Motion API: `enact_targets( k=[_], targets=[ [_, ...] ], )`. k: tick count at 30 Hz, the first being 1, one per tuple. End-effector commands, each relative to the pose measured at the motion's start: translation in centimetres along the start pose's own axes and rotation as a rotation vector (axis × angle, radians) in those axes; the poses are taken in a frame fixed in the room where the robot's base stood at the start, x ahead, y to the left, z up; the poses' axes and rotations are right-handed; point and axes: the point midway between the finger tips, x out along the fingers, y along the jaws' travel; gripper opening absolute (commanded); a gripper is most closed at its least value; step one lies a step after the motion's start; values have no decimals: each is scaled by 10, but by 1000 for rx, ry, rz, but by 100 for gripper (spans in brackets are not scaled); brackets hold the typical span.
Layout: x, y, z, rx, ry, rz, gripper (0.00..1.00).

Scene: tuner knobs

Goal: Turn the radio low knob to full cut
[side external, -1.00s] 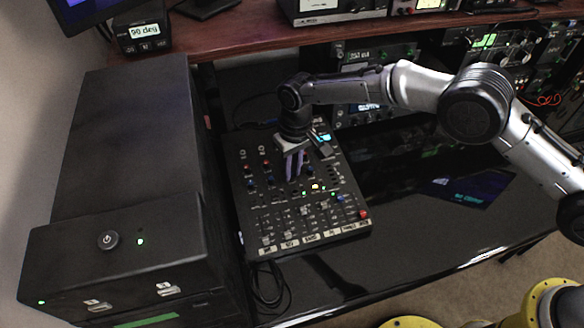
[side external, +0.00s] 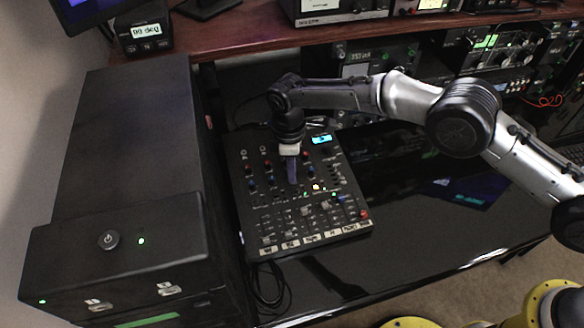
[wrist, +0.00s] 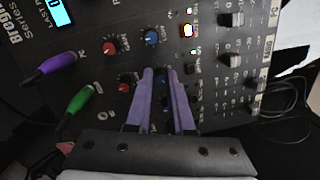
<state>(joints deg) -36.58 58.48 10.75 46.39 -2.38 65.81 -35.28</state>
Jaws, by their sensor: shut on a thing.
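The black mixer (side external: 238,205) lies on the dark desk, with columns of red and blue knobs above its faders. My gripper (side external: 292,183) points down onto the knob area, its purple fingers seen nearly edge-on. In the wrist view, my gripper (wrist: 161,74) has its two long fingers close together, shut on a small knob in the column that leads to the RADIO label (wrist: 267,50). I take this to be the radio low knob; the fingers mostly hide it, and its pointer angle cannot be read.
Beside the fingers in the wrist view are a blue knob (wrist: 151,37) and a red knob (wrist: 127,84). A large black case (side external: 130,215) stands left of the mixer.

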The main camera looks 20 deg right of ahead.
Motion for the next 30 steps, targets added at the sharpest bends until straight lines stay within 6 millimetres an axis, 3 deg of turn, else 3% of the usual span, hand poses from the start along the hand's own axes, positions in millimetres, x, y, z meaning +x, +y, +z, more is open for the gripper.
enact_targets(
  k=[13, 30],
  targets=[
    [-2, 0, -1, -262, -19, 19, 0],
    [-2, 0, -1, -314, -23, 23, 0]
  ],
)
